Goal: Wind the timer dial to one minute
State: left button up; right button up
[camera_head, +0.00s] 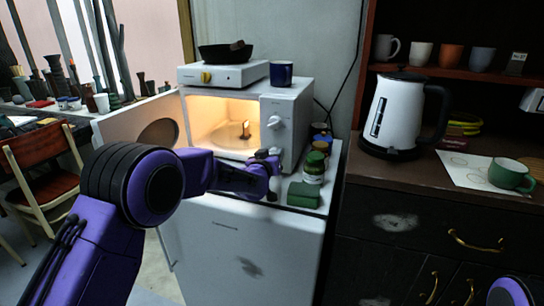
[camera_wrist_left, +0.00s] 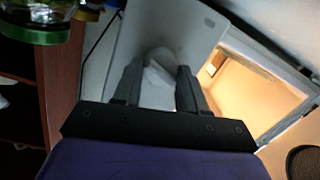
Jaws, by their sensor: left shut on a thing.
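The white microwave (camera_head: 272,100) stands on a low white cabinet with its door open to the left and its inside lit. One dial (camera_head: 274,122) shows uncovered high on its front panel. My left gripper (camera_head: 270,162) is at the lower part of that panel. In the left wrist view, my left gripper (camera_wrist_left: 159,70) has its two fingers on either side of a pale dial (camera_wrist_left: 158,88), shut on it. The fingers and wrist hide much of this dial, and I cannot read its setting. My right gripper is out of view.
A hot plate (camera_head: 222,75) with a black pan and a blue mug (camera_head: 281,73) sit on the microwave. The open door (camera_head: 135,128) is behind my left arm.

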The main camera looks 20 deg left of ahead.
pick_arm(q)
jog(key=o, duration=1)
jog(key=shift+o, duration=0.2)
jog(key=s+r+b, duration=0.1)
jog(key=s, duration=0.9)
jog(key=shift+s, duration=0.25)
